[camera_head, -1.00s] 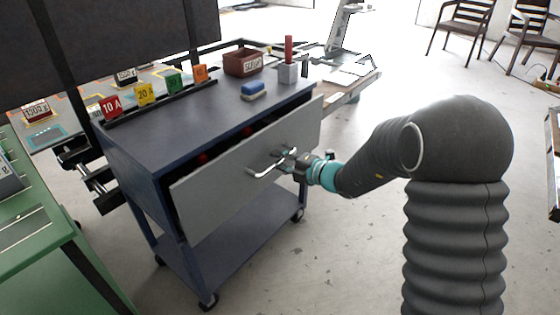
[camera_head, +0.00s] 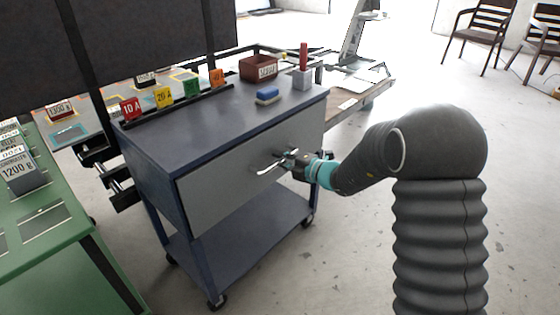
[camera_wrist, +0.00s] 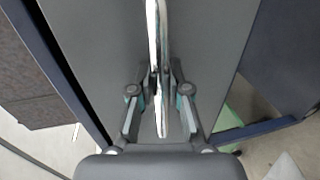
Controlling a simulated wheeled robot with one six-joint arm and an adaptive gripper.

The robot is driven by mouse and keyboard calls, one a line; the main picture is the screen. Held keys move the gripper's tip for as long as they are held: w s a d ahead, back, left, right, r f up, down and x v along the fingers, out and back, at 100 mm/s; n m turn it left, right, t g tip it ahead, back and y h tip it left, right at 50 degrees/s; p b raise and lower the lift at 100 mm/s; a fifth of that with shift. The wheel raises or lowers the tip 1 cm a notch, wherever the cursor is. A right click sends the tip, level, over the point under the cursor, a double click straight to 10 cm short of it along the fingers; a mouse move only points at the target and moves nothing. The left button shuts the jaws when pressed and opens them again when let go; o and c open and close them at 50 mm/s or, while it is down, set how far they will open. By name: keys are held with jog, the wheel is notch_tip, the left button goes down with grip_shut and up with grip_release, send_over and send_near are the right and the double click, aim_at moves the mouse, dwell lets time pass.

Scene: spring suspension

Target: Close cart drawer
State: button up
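The blue cart (camera_head: 228,117) has a grey drawer front (camera_head: 215,190) that sits about flush with the cart body, with no open gap visible above it. A silver bar handle (camera_head: 266,170) is on the drawer front. My gripper (camera_head: 292,160) is at the handle, in front of the drawer. In the wrist view, the two fingers (camera_wrist: 164,78) close in on either side of the handle (camera_wrist: 162,118) against the drawer front (camera_wrist: 95,40). The exact finger contact is partly hidden in the head view.
A green table (camera_head: 50,235) stands at the left.

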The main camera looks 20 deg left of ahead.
jog(key=o, duration=0.4)
jog(key=shift+a, duration=0.2)
jog(key=shift+c, duration=0.2)
jog(key=shift+d, duration=0.1)
jog(key=shift+d, duration=0.1)
jog(key=shift+s+d, duration=0.1)
jog(key=shift+d, duration=0.2)
jog(key=v, duration=1.1)
jog(key=shift+s, duration=0.1)
